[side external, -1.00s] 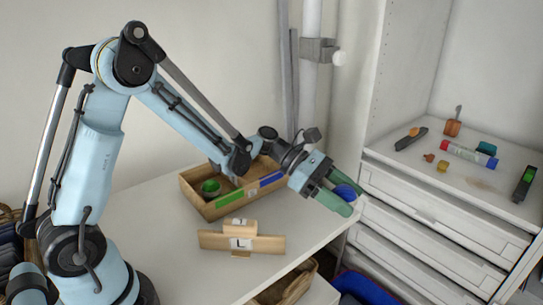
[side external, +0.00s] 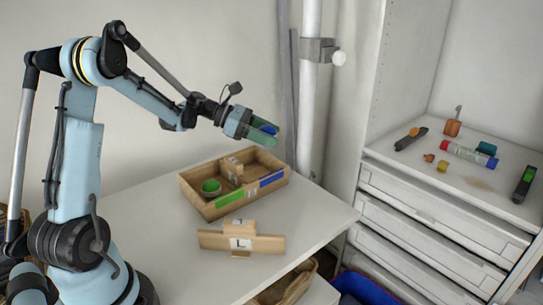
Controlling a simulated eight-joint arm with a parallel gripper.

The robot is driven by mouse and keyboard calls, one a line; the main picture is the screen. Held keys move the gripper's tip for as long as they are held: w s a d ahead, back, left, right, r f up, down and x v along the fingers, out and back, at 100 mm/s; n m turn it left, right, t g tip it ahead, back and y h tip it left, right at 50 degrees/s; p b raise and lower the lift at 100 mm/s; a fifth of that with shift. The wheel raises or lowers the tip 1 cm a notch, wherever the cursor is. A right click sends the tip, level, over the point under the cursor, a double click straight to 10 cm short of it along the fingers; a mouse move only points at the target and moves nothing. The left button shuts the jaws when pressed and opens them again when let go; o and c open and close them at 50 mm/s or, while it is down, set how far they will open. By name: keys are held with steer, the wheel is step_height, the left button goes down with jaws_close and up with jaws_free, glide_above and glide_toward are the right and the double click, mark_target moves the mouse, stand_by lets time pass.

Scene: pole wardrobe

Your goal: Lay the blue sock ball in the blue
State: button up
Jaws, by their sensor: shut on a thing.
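My gripper (side external: 268,133) is shut on the blue sock ball (side external: 264,128), which shows only partly between the green fingers. It holds the ball in the air above the back right of the wooden tray (side external: 212,207). The tray stands on the white table and has a green strip (side external: 230,198) on its front left and a blue strip (side external: 271,179) on its front right. A green ball (side external: 211,186) lies in the left part, behind the green strip. A small wooden block (side external: 232,167) with a label sits near the tray's middle.
A wooden piece marked L (side external: 241,242) stands on the table in front of the tray. A drawer unit (side external: 440,215) at the right carries several small tools. The table's left part looks clear.

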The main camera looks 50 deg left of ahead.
steer(key=shift+w+a+f, duration=0.15)
steer(key=shift+a+f, duration=0.95)
steer(key=shift+f, duration=0.25)
steer(key=shift+w+a+f, duration=0.2)
steer(key=shift+a+f, duration=0.9)
steer(key=shift+f, duration=0.3)
steer(key=shift+w+a+f, duration=0.15)
steer(key=shift+a+f, duration=0.95)
steer(key=shift+f, duration=0.25)
steer(key=shift+f, duration=0.35)
steer(key=shift+f, duration=0.35)
steer(key=o, duration=1)
steer(key=shift+o, duration=0.2)
steer(key=shift+r, duration=0.1)
